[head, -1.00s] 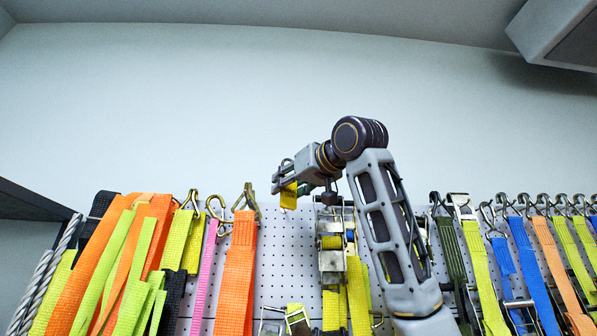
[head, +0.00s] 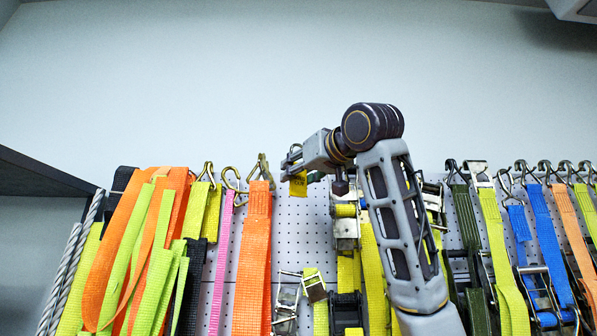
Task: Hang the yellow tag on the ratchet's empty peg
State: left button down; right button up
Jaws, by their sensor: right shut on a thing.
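My right gripper (head: 291,163) is shut on the small yellow tag (head: 299,185), which hangs below its fingers in front of the upper pegboard. A silver ratchet (head: 346,228) with yellow strap hangs to the right of the tag, partly hidden behind my right arm. Another metal buckle or ratchet (head: 287,305) shows lower down, left of it. I cannot make out which peg is the ratchet's empty one. My left gripper is not in view.
The pegboard (head: 300,235) has a bare stretch below the tag. An orange strap (head: 253,260) hangs close on the left, with pink, yellow and green straps beyond. Green, yellow and blue straps (head: 540,240) hang on hooks at the right. A dark shelf (head: 35,172) juts in at left.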

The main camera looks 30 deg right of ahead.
jog(key=shift+w+d, duration=0.15)
jog(key=shift+w, duration=0.25)
jog(key=shift+w+d+f+p, duration=0.3)
jog(key=shift+w+d, duration=0.35)
jog(key=shift+w, duration=0.7)
jog(key=shift+w+d+f+p, duration=0.2)
jog(key=shift+w+d+f, duration=0.35)
jog(key=shift+w, duration=0.85)
jog(key=shift+w+d+f+p, duration=0.25)
jog(key=shift+w+d, duration=0.55)
jog(key=shift+w, duration=0.55)
jog(key=o, duration=1.1)
jog(key=shift+s+d, duration=0.15)
jog(key=shift+s, duration=1.85)
jog(key=shift+s+d, duration=0.15)
jog(key=shift+s, duration=1.85)
jog(key=shift+s+d, duration=0.15)
jog(key=shift+s, duration=1.85)
